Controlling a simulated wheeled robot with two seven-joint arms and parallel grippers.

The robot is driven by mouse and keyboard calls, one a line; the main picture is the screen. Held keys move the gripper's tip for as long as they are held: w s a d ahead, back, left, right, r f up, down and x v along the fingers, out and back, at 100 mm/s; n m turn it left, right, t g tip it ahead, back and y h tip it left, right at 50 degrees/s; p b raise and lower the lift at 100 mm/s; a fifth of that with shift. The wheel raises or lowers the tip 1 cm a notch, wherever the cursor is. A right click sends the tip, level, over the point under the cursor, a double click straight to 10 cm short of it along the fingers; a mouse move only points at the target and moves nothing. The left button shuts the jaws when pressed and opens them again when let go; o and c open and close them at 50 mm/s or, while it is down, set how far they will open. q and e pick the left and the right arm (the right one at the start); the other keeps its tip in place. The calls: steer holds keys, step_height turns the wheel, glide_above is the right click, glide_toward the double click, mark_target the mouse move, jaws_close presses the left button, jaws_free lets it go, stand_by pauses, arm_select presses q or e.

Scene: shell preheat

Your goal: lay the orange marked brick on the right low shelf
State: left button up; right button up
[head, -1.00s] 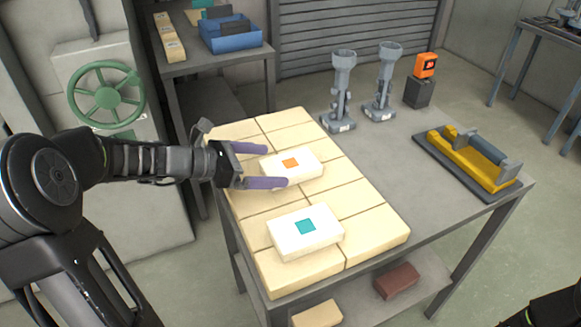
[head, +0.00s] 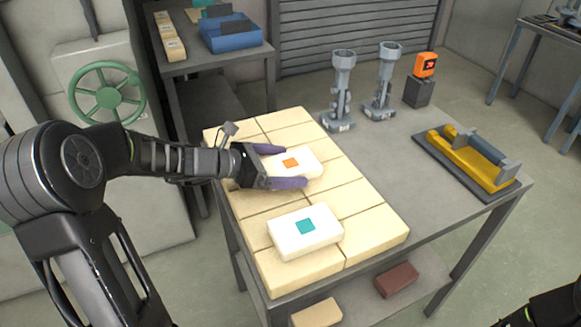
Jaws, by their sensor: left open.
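The orange marked brick (head: 308,163) is white with an orange square on top. It lies on the cream brick bed on the table. My left gripper (head: 288,168) is open, with its purple fingers on either side of this brick; I cannot tell whether they touch it. A low shelf (head: 358,306) shows under the table at the right, partly hidden by the tabletop. A reddish-brown brick (head: 397,280) and a cream brick (head: 317,314) lie on it. Of my right arm only a dark part shows in the lower right corner; its gripper is out of view.
A white brick with a teal square (head: 305,243) lies nearer on the bed (head: 375,232). Two grey metal stands (head: 343,90) and an orange device on a dark block (head: 426,65) stand behind. A yellow fixture (head: 468,160) sits at the right. The tabletop between is clear.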

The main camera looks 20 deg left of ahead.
mark_target(285, 165)
arm_select(q)
steer(key=c, duration=1.9)
step_height(285, 165, up, 10)
steer(key=shift+r, duration=0.1)
steer(key=shift+c, duration=0.2)
